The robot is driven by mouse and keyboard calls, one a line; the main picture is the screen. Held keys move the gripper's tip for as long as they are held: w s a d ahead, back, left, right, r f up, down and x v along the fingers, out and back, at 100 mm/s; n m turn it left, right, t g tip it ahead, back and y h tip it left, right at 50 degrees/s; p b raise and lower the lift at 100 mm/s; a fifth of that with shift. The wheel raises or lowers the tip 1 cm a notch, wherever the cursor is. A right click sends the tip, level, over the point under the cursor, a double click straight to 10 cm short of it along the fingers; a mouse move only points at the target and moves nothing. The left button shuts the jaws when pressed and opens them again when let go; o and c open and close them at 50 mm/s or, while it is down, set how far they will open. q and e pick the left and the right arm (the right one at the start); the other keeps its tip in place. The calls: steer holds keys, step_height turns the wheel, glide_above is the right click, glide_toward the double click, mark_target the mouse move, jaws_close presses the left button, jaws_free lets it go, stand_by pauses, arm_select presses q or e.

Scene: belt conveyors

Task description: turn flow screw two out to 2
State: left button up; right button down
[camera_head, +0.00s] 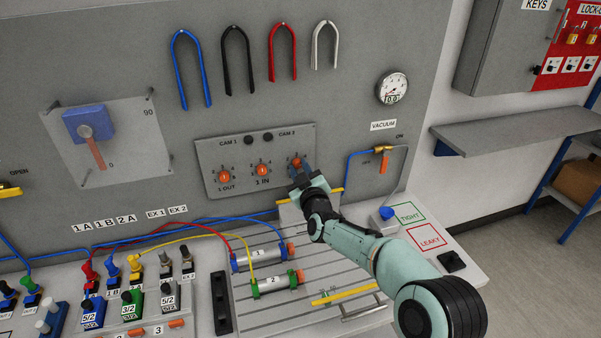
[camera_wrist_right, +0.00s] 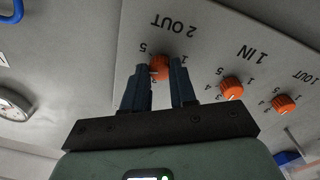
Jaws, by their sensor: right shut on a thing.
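Flow screw two out is an orange knob (camera_head: 296,161) at the right of the grey panel (camera_head: 215,155), in the head view. In the right wrist view the knob (camera_wrist_right: 159,66) shows upside down below its "2 OUT" label (camera_wrist_right: 175,23). My right gripper (camera_head: 301,173) reaches up to it from the lower right. Its two blue-grey fingers (camera_wrist_right: 160,84) stand on either side of the knob and are shut on it. The fingers hide part of the knob and its scale, so I cannot read its setting. My left gripper is in neither view.
Orange knobs "1 OUT" (camera_head: 223,177) and "1 IN" (camera_head: 262,170) sit beside it on the panel. A pressure gauge (camera_head: 393,88) and a vacuum valve (camera_head: 384,161) are to the right. Below lie cylinders 1 (camera_head: 258,256) and 2 (camera_head: 275,283) with coloured hoses.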

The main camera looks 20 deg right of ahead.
steer(key=n+b, duration=0.1)
steer(key=n, duration=0.2)
steer(key=shift+n, duration=0.4)
steer(key=n+b, duration=0.1)
steer(key=n, duration=0.2)
steer(key=shift+n+y, duration=0.3)
steer(key=shift+n, duration=0.1)
steer(key=n+b, duration=0.2)
steer(key=n, duration=0.2)
steer(key=n+b, duration=0.2)
steer(key=shift+f+n, duration=0.1)
steer(key=shift+n, duration=0.3)
steer(key=n+b, duration=0.3)
steer(key=n, duration=0.1)
steer(key=shift+d+n+y, duration=0.1)
steer(key=shift+n+y, duration=0.2)
steer(key=n+b, duration=0.2)
steer(key=shift+n, duration=0.4)
steer(key=n+b, duration=0.1)
steer(key=n, duration=0.2)
arm_select(q)
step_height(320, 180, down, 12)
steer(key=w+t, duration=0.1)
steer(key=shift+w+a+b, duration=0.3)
steer(key=shift+b, duration=0.15)
arm_select(e)
steer(key=shift+r+n, duration=0.2)
steer(key=shift+n, duration=1)
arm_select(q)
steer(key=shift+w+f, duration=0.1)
